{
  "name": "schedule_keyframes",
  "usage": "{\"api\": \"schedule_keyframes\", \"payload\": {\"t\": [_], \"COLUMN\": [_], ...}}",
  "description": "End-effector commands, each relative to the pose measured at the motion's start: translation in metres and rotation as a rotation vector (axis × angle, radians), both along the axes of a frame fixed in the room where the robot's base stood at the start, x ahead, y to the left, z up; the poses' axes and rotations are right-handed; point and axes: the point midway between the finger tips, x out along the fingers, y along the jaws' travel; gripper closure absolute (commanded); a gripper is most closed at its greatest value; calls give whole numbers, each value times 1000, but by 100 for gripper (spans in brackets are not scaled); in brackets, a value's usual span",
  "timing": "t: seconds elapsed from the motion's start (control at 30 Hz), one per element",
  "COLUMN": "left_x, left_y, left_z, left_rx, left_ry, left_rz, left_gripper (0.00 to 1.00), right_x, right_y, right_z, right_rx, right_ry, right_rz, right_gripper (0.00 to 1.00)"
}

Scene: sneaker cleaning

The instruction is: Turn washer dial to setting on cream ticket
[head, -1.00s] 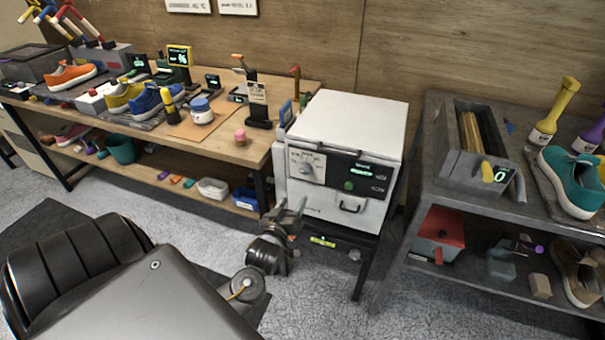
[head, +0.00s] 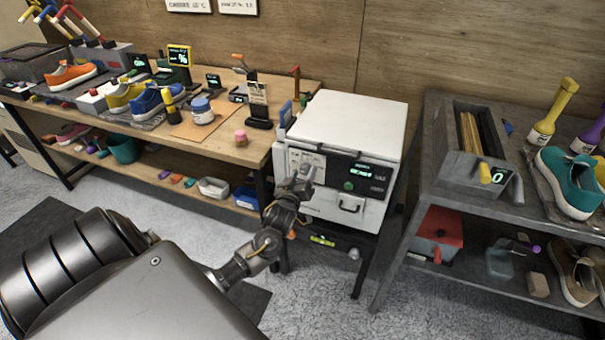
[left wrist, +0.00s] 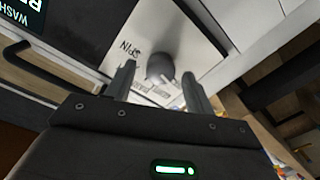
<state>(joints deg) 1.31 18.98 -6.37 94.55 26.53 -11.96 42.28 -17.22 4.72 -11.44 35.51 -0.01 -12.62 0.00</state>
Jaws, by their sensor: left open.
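The white washer (head: 352,118) stands on a dark stand right of the long bench. Its front has a pale dial plate, a lit green display (head: 360,172) and a green button (head: 348,185). The grey dial (left wrist: 160,66) shows in the left wrist view between the fingers of my open left gripper (left wrist: 158,84). Any contact with the dial cannot be told. In the head view my left gripper (head: 300,182) is at the dial plate and partly covers it. A cream ticket (head: 258,94) is on a black stand on the bench; its writing is too small to read. My right gripper is not in view.
A grey shelf unit (head: 430,180) with a teal sneaker (head: 570,182) stands at right. The washer's drawer handle (head: 350,207) sticks out below its panel.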

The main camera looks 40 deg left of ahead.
Motion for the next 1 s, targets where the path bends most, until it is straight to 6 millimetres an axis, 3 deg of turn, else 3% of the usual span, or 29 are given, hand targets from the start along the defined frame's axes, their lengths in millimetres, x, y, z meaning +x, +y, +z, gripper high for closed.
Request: {"api": "schedule_keyframes", "payload": {"t": [0.33,0.7,1.0], "left_x": [4,4,4], "left_y": [2,2,2], "left_z": [0,0,1], "left_rx": [1,1,42], "left_ry": [1,1,16], "left_rz": [0,0,0], "left_gripper": [46,91,91], "right_x": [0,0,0], "right_y": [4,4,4], "right_z": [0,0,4], "right_rx": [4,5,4], "right_ry": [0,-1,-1], "right_rz": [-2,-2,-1], "right_gripper": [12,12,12]}}
